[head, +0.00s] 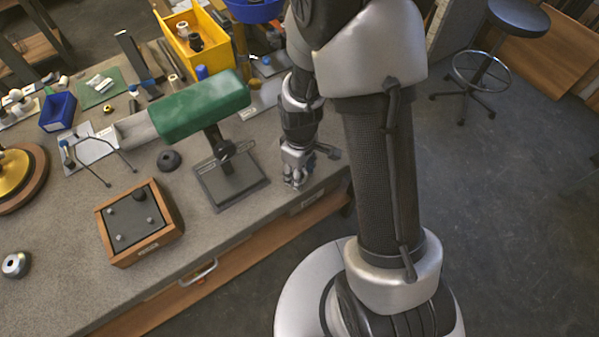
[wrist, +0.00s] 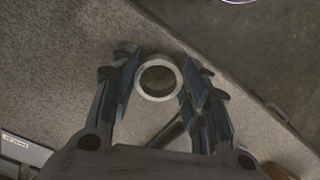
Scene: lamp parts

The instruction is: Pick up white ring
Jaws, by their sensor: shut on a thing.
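The white ring (wrist: 159,97) shows in the wrist view as a pale round band with an open centre, between my fingertips. My gripper (wrist: 158,80) is shut on it, with one finger against each side. Behind it is the grey bench top, near the bench edge; I cannot tell whether the ring is touching the bench. In the head view my gripper (head: 295,180) points down at the right end of the bench, right of the green-topped stand. The ring cannot be made out there.
The green-topped stand (head: 203,106) is close on the left. A wooden box with a dark top (head: 140,222), a dark ring (head: 168,160) and a metal ring (head: 15,264) are farther left. A yellow bin (head: 190,38) and blue bin (head: 58,110) are behind. A stool (head: 519,17) is on the floor.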

